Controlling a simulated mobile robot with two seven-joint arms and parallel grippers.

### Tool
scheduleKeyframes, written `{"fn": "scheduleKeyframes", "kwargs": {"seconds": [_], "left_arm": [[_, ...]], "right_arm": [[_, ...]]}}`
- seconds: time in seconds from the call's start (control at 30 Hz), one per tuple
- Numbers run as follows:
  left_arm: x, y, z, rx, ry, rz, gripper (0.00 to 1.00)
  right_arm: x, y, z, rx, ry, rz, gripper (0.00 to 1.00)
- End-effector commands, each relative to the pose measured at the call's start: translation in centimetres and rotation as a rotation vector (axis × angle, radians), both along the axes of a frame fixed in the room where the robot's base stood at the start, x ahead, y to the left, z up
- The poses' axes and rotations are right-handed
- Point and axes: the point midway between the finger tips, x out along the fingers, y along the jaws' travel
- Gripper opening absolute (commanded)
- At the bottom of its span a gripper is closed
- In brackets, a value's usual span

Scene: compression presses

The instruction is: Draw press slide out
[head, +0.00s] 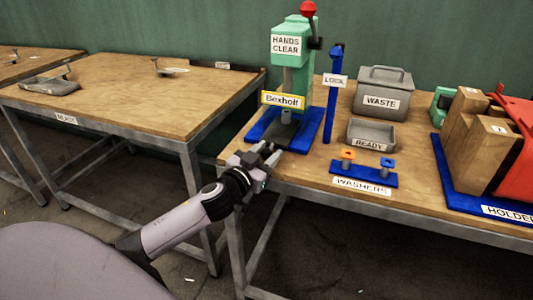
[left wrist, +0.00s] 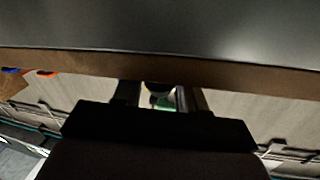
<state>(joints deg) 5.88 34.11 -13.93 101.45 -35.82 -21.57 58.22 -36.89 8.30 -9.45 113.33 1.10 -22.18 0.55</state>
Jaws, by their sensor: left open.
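The green press (head: 289,78) stands upright near the left end of the right-hand table, with a red-knobbed lever and a "HANDS CLEAR" sign. Its blue base (head: 312,128) lies flat on the tabletop. A dark strip (head: 284,130) that looks like the slide runs between the base's blue sides; my gripper partly covers its front. My left gripper (head: 270,152) is open at the front of the base, over the table's front edge. In the left wrist view its fingers (left wrist: 158,98) stand apart, with a small rounded part and some green showing between them. I cannot tell whether they touch the slide.
A blue post (head: 332,105) labelled "LOCK" stands right of the press. A grey waste box (head: 383,92), a ready tray (head: 371,135), a blue washer rack (head: 362,172) and a blue holder board (head: 460,190) lie farther right. Another table (head: 130,95) stands left across a gap.

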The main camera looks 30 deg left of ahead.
Motion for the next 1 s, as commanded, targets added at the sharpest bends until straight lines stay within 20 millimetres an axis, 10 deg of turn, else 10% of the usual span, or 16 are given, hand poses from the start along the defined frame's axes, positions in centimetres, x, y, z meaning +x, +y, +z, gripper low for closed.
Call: {"fn": "scheduleKeyframes", "kwargs": {"seconds": [0.13,0.27,0.57,1.0], "left_arm": [[0.0,0.0,0.0,0.0,0.0,0.0,0.41],[0.0,0.0,0.0,0.0,0.0,0.0,0.0],[-1.2,-0.5,-0.1,-0.005,0.002,-0.003,0.0],[-8.0,-2.1,-0.1,-0.009,0.003,-0.005,0.0]], "right_arm": [[0.0,0.0,0.0,0.0,0.001,0.0,0.43],[-0.1,0.0,0.0,0.0,0.001,0.0,0.43],[-0.1,0.1,0.1,0.0,0.001,0.001,0.43],[-0.1,0.1,0.7,0.0,-0.004,0.001,0.43]]}}
